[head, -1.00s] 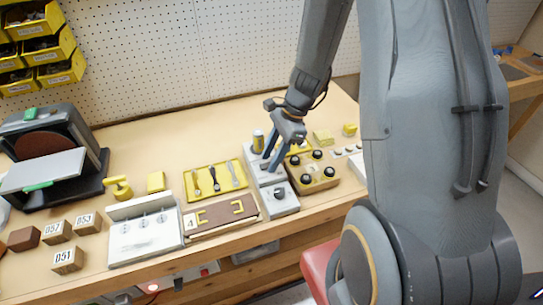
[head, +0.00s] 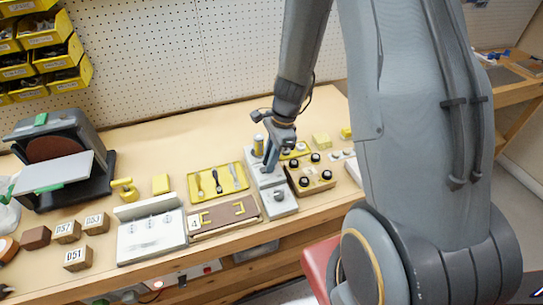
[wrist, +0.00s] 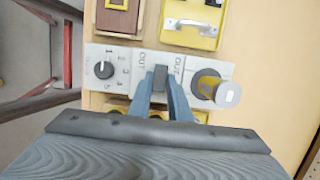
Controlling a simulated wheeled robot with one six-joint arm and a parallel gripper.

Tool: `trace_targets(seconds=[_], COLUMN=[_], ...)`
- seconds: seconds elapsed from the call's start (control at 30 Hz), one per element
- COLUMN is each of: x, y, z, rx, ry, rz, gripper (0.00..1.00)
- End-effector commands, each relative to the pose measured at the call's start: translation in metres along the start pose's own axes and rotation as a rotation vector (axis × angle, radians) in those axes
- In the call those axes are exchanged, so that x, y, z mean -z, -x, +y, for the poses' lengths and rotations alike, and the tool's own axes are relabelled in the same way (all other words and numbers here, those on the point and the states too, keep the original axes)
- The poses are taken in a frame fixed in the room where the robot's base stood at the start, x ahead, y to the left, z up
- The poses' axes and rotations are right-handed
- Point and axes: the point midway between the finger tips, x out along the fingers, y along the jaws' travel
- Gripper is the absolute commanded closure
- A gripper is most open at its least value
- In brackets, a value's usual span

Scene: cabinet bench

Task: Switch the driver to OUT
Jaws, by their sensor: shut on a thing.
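In the head view my gripper (head: 270,160) is over the unit's middle, between the yellow cylinder (head: 258,144) and the front dial (head: 278,194). The fingers partly hide the panel and lever.
A wooden box with black knobs (head: 326,175) stands close to the right. A brown board with yellow handles (head: 228,216) and a yellow tool tray (head: 196,186) lie to the left. The pegboard wall is behind. Bare bench lies behind the tool tray.

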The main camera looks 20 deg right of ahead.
Motion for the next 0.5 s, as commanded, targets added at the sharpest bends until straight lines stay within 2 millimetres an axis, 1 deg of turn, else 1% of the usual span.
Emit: trace_targets(seconds=[0.03,0.2,0.5], x=[-0.0018,-0.0030,-0.0024], y=[0.0030,0.0012,-0.0004], z=[0.0022,0.0018,0.0005], rx=[-0.003,-0.001,0.002], ry=[0.003,0.002,0.001], rz=[0.015,0.051,0.060], gripper=[1.00,1.00,1.00])
